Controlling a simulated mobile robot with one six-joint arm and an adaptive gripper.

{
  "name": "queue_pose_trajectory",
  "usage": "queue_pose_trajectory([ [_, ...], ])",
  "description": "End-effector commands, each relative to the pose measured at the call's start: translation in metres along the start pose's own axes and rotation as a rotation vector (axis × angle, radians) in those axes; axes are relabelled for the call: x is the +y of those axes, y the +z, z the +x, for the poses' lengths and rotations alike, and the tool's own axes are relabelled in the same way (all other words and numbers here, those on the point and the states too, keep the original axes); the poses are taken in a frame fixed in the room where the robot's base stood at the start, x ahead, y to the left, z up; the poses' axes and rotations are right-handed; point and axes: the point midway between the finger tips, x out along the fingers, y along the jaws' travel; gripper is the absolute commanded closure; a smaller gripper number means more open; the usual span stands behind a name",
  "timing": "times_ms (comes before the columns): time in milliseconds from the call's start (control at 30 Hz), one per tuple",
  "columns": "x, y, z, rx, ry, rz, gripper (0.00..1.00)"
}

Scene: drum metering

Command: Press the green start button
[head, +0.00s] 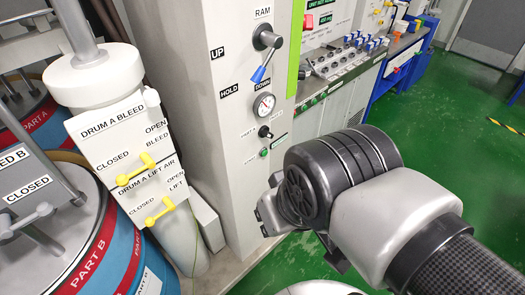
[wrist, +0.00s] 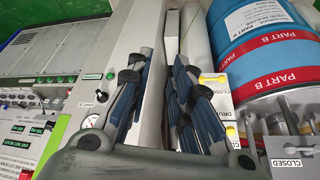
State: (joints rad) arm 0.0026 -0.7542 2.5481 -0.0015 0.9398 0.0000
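A small green button (head: 264,153) sits low on the front of the grey ram column, below a black switch knob (head: 265,132). Its label is too small to read. A small round button (wrist: 111,76) beside a green label also shows in the wrist view, left of the fingers. My gripper (wrist: 163,60) is open, with its two fingers apart and nothing between them. In the head view only part of it shows (head: 270,214), below the green button and apart from it; my wrist hides the rest.
The ram lever (head: 262,66) and gauge (head: 263,105) are above the button. Left are yellow-handled bleed and lift air valves (head: 135,170) and PART B drum (head: 115,250). A control bench (head: 335,100) with several knobs stands behind.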

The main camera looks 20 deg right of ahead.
Motion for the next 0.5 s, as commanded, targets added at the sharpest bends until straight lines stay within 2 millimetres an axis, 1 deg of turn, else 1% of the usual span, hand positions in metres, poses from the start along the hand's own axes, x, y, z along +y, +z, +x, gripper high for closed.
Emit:
queue_pose_trajectory([
  [33, 0.0, 0.0, 0.0, 0.0, 0.0, 0.0, 0.86],
  [200, 0.0, 0.0, 0.0, 0.0, 0.0, 0.0, 0.97],
  [267, 0.0, 0.0, 0.0, 0.0, 0.0, 0.0, 1.0],
  [500, 0.0, 0.0, 0.0, 0.0, 0.0, 0.0, 1.0],
])
